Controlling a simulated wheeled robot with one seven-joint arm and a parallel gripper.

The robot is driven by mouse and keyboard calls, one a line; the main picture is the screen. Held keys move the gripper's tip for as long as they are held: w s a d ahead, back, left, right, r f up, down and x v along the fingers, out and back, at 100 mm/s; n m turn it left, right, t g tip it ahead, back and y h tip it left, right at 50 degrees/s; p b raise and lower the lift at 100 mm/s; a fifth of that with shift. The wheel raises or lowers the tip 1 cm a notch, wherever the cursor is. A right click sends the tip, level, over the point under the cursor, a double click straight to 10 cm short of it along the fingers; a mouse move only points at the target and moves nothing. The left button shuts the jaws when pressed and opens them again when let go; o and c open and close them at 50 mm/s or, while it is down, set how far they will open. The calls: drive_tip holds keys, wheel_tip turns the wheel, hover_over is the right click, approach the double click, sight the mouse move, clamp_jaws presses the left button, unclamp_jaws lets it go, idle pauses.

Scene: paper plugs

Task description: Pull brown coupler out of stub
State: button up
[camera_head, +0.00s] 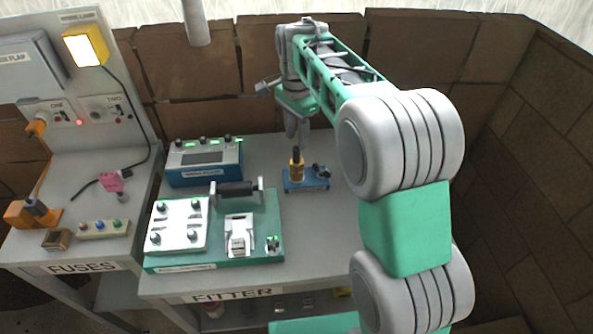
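A yellow-brown upright piece with a dark top, which looks like the brown coupler (296,168), stands on a small blue base (293,186) on the FITTER table. The stub itself cannot be told apart from it at this size. A short dark fitting (321,171) is on the right part of the same base. My gripper (297,136) points down just above and behind the coupler's dark top. Its fingers are small and partly overlap, so their gap and any contact with the coupler cannot be made out.
A blue instrument box (205,177) stands left of the base. A green panel (265,212) with white plates and a dark roller handle (238,189) is at front left. The FUSES table (90,251) adjoins on the left. Table surface right of the base is bare.

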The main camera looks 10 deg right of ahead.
sight(296, 148)
drive_tip(key=shift+f+b, duration=0.9)
drive_tip(key=shift+f, duration=1.05)
drive_tip(key=shift+c, duration=0.4)
clamp_jaws()
idle(0.5)
